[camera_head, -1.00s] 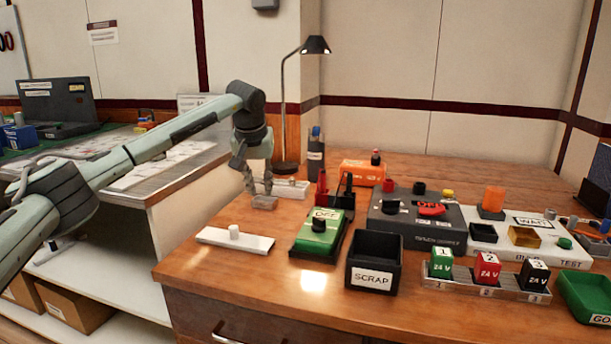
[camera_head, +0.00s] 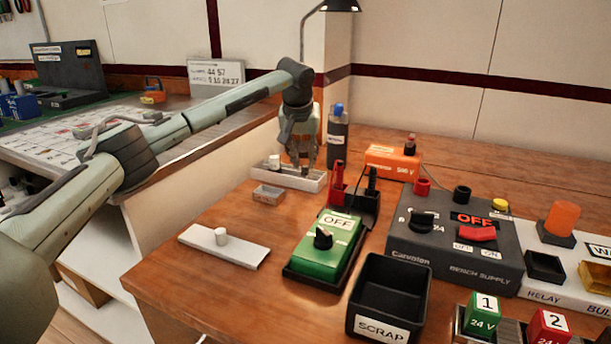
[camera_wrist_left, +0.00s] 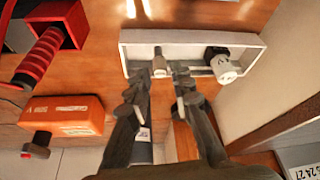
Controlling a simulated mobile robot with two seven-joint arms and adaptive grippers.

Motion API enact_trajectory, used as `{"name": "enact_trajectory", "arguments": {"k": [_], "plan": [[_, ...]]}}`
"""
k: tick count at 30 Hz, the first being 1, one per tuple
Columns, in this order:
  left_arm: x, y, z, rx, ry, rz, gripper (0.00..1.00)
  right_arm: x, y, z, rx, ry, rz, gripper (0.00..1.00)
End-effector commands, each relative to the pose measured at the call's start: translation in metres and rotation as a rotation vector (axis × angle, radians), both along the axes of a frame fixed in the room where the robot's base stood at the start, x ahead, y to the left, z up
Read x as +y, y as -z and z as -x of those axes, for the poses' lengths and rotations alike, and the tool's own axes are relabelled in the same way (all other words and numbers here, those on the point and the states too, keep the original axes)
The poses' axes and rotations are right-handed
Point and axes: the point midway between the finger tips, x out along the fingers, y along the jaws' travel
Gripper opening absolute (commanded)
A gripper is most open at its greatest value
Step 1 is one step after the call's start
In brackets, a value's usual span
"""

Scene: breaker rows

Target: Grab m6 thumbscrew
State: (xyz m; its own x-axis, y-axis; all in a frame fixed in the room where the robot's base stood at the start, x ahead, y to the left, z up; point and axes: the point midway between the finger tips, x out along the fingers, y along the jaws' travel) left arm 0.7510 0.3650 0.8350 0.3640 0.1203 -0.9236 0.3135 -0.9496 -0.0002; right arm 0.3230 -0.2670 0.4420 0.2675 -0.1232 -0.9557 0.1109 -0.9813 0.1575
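A shallow white tray (camera_head: 312,184) stands at the back left of the wooden bench. In the left wrist view the tray (camera_wrist_left: 188,36) holds a small pale grey cylindrical piece (camera_wrist_left: 160,63) and a larger white knob with a dark part (camera_wrist_left: 224,66). I cannot tell for certain which is the M6 thumbscrew; no label on them is readable. My left gripper (camera_head: 301,166) points down at the tray. In its wrist view the left gripper (camera_wrist_left: 163,92) is open, fingers apart, with the small grey piece in line with the gap. My right gripper is not in view.
A small box (camera_head: 267,195) and a white plate with a peg (camera_head: 240,252) lie in front of the tray. Red and black probes (camera_head: 338,185), a dark bottle (camera_head: 338,140) and an orange meter (camera_head: 392,160) stand to the right. Bench around the plate is clear.

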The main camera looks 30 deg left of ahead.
Motion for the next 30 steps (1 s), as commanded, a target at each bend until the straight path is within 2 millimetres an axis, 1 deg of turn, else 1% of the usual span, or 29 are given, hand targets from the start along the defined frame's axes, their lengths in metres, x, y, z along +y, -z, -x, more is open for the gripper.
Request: {"name": "enact_trajectory", "arguments": {"k": [2, 4, 6, 8, 14, 19, 20, 30], "plan": [[0.001, 0.012, -0.004, 0.003, 0.0, 0.001, 0.22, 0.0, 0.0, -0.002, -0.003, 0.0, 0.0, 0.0], [0.002, 0.023, -0.008, 0.004, -0.001, 0.002, 0.22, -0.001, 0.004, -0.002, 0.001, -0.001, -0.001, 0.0], [0.003, 0.031, -0.011, 0.003, -0.001, 0.001, 0.22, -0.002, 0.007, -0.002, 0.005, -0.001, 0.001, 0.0], [0.004, 0.036, -0.013, 0.002, -0.001, 0.001, 0.22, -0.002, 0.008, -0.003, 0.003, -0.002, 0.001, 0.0], [0.004, 0.037, -0.014, 0.0, 0.0, 0.0, 0.22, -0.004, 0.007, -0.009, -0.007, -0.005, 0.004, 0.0], [0.005, 0.036, -0.014, 0.0, 0.0, 0.0, 0.02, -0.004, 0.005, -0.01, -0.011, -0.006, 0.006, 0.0], [0.005, 0.036, -0.014, 0.0, 0.0, 0.0, 0.0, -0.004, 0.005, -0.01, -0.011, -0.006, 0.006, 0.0], [0.005, 0.035, -0.014, 0.0, 0.0, 0.0, 0.0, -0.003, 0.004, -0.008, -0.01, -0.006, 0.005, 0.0]]}}
